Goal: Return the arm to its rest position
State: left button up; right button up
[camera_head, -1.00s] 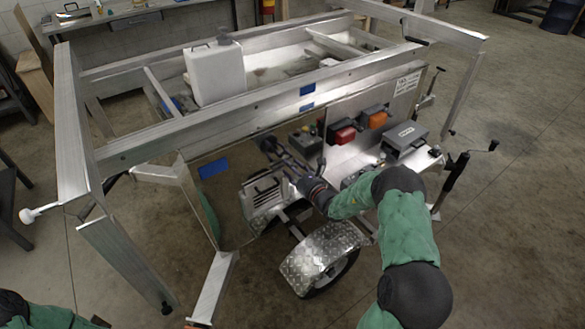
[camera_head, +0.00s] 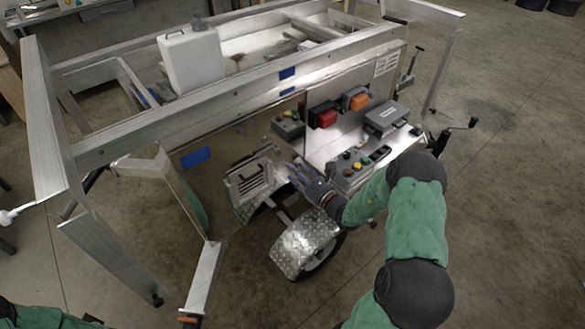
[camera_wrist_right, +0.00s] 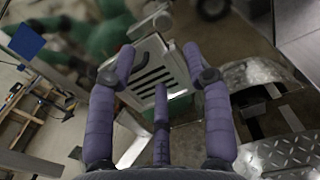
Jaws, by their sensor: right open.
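My right arm (camera_head: 416,225), in a green sleeve with dark joints, reaches in from the lower right and bends toward the trailer's side. Its purple-grey gripper (camera_head: 297,173) is open and empty, just right of a louvred metal box (camera_head: 250,182). In the wrist view the right gripper (camera_wrist_right: 158,62) has its fingers spread, and the louvred box (camera_wrist_right: 155,78) shows beyond them. No contact is clear. Of my left arm, only a piece of green sleeve (camera_head: 45,317) shows at the bottom left corner; its gripper is out of view.
The aluminium trailer frame (camera_head: 240,100) fills the middle. A diamond-plate fender (camera_head: 305,240) lies below my right gripper. A control box with buttons (camera_head: 352,170) and a grey case (camera_head: 386,117) stand close by. A white jug (camera_head: 190,58) is behind. The right floor is clear.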

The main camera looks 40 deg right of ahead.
dwell(0.5)
jog(key=s+a+f+n+g+y, duration=0.1)
jog(key=a+f+n+g+y, duration=0.2)
jog(key=a, duration=0.4)
jog(key=s+a+f+n+g+y, duration=0.1)
jog(key=a+f+n+g+y, duration=0.15)
jog(key=a+f, duration=0.3)
jog(key=s+a+f+n+g+h, duration=0.1)
jog(key=s+a+f+n+g, duration=0.5)
jog(key=n, duration=0.7)
jog(key=s+a+f+n+g+h, duration=0.2)
jog(key=s+a+f+n+g, duration=0.4)
jog(key=s+a+f+n, duration=0.5)
jog(key=shift+s+a+n, duration=0.8)
jog(key=shift+s+n, duration=0.75)
jog(key=shift+s, duration=0.75)
